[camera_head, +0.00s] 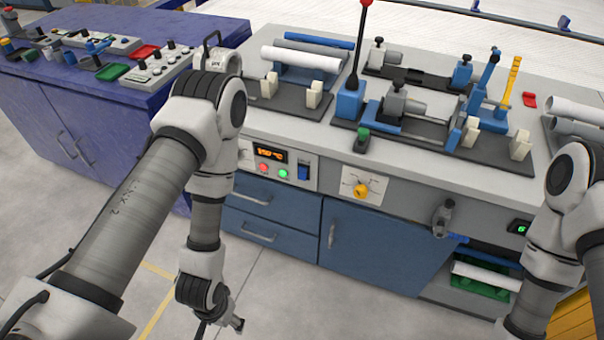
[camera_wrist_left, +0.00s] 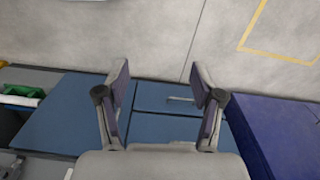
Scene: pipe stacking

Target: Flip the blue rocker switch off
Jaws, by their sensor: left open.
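The blue rocker switch (camera_head: 303,171) is on the front panel (camera_head: 285,151) of the grey bench, right of a green button; its on or off position is too small to tell. My left gripper (camera_head: 237,323) hangs low in front of the bench, well below the switch and apart from it. In the left wrist view it (camera_wrist_left: 162,82) is open and empty, with blue cabinet fronts and floor behind it; the switch is not seen there. My right arm comes in at the right edge, with its gripper out of view.
The panel has an orange display (camera_head: 272,154), a red button (camera_head: 263,167) and a green button (camera_head: 283,173). A yellow knob (camera_head: 361,190) is to the right. A red-tipped lever (camera_head: 359,45) stands on the bench. Blue drawers (camera_head: 262,205) are below; the floor in front is clear.

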